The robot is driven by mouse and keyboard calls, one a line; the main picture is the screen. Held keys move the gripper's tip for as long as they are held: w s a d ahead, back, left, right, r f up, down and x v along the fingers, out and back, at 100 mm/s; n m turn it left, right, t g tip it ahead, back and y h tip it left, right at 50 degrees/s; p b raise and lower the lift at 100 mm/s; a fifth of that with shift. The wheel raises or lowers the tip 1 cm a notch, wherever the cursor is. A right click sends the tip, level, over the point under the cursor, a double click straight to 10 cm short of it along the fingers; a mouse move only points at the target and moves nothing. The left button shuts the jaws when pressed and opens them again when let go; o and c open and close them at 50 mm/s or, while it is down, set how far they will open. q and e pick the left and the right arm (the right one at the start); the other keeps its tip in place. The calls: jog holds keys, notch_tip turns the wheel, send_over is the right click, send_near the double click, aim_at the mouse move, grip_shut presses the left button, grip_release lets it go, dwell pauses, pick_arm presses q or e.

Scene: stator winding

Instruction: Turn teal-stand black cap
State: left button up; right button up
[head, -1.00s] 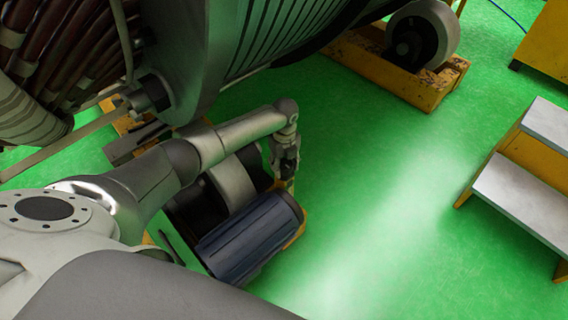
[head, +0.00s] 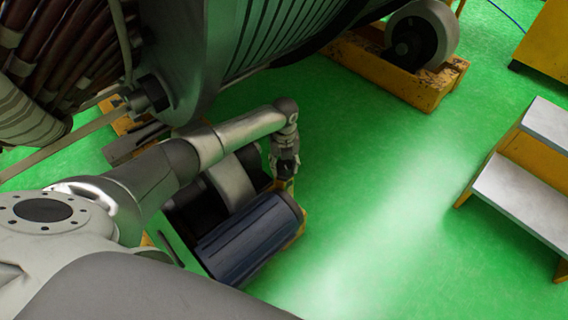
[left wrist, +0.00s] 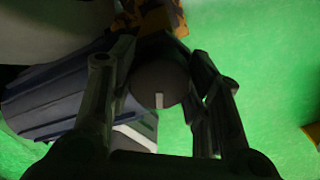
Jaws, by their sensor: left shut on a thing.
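My left gripper (head: 285,172) points down beside the end of a dark blue ribbed motor (head: 245,240) in the head view. In the left wrist view, a round dark cap (left wrist: 152,78) with a short pale mark on its face sits between the two fingers of this gripper (left wrist: 153,62). The gripper is shut on the cap. In the head view the cap is hidden by the gripper. The stand around it looks worn yellow (left wrist: 165,12), and I see no clear teal on it. My right gripper is not in view.
The big ribbed stator (head: 285,35) hangs above and behind my arm. A yellow roller stand (head: 425,85) with a grey wheel is at the back. Yellow steps with grey treads (head: 520,195) stand at the right. The green floor (head: 385,200) between is clear.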

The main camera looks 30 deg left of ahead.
aim_at(284, 163)
pick_arm(q)
jog(key=o, duration=0.9)
jog(key=shift+o, duration=0.6)
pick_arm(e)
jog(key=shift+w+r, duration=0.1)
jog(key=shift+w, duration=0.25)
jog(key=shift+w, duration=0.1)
pick_arm(q)
jog(key=shift+r, duration=0.2)
notch_tip(284, 163, up, 12)
jog(key=shift+f, duration=0.15)
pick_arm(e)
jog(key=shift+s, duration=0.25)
